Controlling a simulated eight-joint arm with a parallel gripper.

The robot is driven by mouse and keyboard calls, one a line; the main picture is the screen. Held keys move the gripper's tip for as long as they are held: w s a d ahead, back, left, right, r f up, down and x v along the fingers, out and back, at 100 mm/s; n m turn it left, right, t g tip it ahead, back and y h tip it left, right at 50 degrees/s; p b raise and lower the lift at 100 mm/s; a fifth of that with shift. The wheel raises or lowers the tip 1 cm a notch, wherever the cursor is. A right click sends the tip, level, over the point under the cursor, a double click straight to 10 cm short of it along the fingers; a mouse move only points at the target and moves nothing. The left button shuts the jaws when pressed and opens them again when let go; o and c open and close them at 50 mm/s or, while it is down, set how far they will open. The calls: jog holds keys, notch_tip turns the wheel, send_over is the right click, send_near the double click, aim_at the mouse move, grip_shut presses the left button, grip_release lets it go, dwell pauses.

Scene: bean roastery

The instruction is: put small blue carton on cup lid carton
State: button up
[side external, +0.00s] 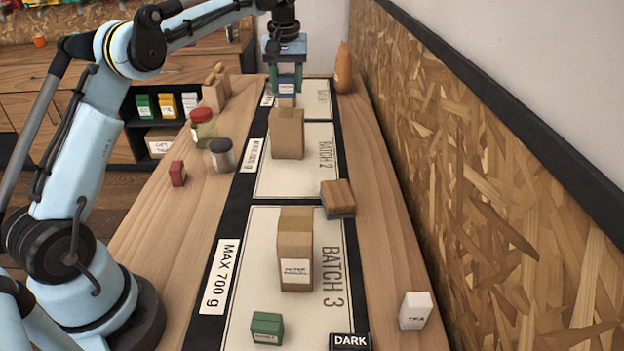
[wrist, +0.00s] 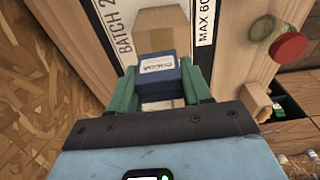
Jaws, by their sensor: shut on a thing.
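The small blue carton (wrist: 158,80) is held between the green fingers of my gripper (wrist: 160,88), its label facing up in the wrist view. In the side view my gripper (side external: 286,82) is at the far end of the table, with the carton small between its fingers. A plain brown carton (side external: 287,135) stands upright on the Batch 2 panel, nearer the side camera than my gripper; it also shows just beyond the blue carton in the wrist view (wrist: 168,20). Another brown carton (side external: 295,255) with a white label stands on Batch 3. I cannot read which is the cup lid carton.
A red-lidded jar (side external: 203,127), a grey-lidded jar (side external: 222,155) and a red box (side external: 178,173) stand left. A wooden block (side external: 338,198) lies right of the panels. A green box (side external: 266,327) and a white box (side external: 415,310) are in front. A chipboard wall borders the right.

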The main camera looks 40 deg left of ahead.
aim_at(286, 113)
jog(key=shift+w+a+f, duration=0.1)
jog(key=shift+a+f, duration=0.3)
jog(key=shift+a, duration=0.05)
jog(key=shift+f, duration=1.9)
jog(key=shift+f, duration=0.1)
jog(key=o, duration=1)
jog(key=shift+o, duration=0.2)
